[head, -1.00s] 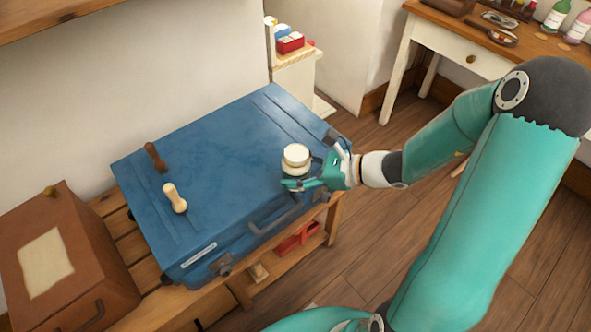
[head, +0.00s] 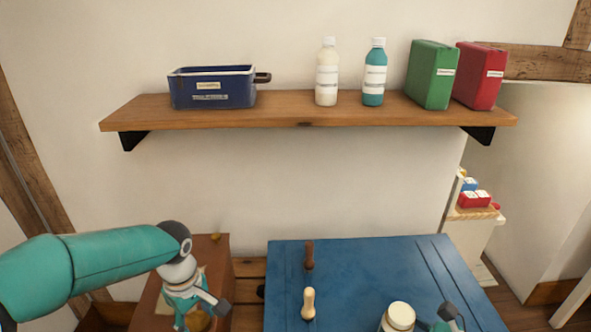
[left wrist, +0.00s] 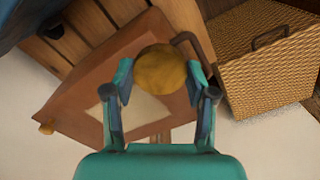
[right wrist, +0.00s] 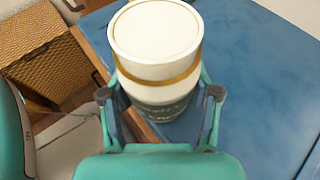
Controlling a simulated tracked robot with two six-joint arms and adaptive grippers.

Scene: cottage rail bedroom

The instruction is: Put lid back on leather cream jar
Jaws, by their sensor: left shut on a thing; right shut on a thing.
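A cream jar (head: 399,317) with a round white top stands at the near part of the blue suitcase. My right gripper (head: 440,320) is shut around its side. The right wrist view shows the jar's white top (right wrist: 155,35), a gold band below it and a darker, partly hidden lower body. I cannot tell for sure whether the white top is a lid. My left gripper (head: 200,308) is shut on a mustard-coloured round thing (left wrist: 160,70), above the brown leather box. Its underside is hidden, and I cannot tell whether it is a lid.
The blue suitcase (head: 365,265) carries a dark-handled tool (head: 309,255) and a pale-handled tool (head: 308,303). The brown box (head: 218,255) stands left of it. A wall shelf (head: 300,115) above holds a blue bin, two bottles and two cases. A wicker basket (left wrist: 262,60) shows in the left wrist view.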

